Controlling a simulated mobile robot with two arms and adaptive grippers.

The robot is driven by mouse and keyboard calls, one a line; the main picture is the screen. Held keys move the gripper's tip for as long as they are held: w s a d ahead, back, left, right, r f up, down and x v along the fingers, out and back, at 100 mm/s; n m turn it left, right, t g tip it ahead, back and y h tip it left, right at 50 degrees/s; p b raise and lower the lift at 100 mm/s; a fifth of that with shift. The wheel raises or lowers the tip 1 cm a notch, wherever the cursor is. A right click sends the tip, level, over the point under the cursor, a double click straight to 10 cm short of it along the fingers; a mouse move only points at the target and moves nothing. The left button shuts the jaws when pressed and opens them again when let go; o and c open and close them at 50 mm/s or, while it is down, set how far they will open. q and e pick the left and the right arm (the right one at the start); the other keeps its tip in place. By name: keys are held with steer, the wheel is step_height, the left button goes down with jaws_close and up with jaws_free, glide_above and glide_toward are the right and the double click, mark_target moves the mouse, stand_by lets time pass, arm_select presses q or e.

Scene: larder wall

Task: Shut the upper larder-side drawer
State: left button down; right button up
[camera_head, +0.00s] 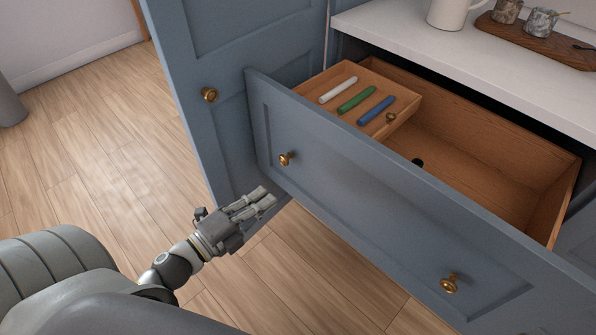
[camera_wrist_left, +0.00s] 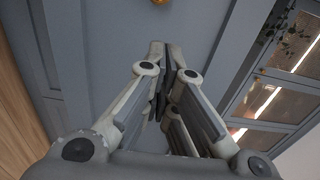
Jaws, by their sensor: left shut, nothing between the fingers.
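The upper drawer (camera_head: 375,205) has a blue-grey front with two brass knobs, the left one (camera_head: 285,159) and the right one (camera_head: 450,284). It stands pulled out below the white counter, its wooden inside showing. An inner wooden tray (camera_head: 349,97) at its left end holds a white, a green and a blue stick. My left gripper (camera_head: 264,200) is shut and empty, in front of and below the drawer front's left part. I cannot tell whether it touches anything. In the left wrist view its fingers (camera_wrist_left: 164,75) point at a blue-grey panel with a brass knob (camera_wrist_left: 160,1) at the top edge. My right gripper is not in view.
A blue-grey larder door (camera_head: 225,60) with a brass knob (camera_head: 210,94) stands open left of the drawer. The counter (camera_head: 440,45) carries a white jug (camera_head: 450,12) and a wooden board (camera_head: 540,40) with two cups. Wooden floor (camera_head: 100,165) is clear at the left.

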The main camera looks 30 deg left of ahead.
mark_target(307, 165)
arm_select(q)
steer(key=x, duration=1)
steer(key=shift+w+p, duration=0.15)
steer(key=shift+p, duration=0.2)
steer(key=shift+w+d+f, duration=0.1)
steer(key=shift+w+d, duration=0.15)
steer(key=shift+w, duration=0.45)
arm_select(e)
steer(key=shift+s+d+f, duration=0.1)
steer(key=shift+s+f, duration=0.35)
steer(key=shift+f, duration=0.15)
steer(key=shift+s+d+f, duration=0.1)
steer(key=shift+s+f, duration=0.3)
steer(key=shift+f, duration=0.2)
arm_select(q)
steer(key=shift+w, duration=0.2)
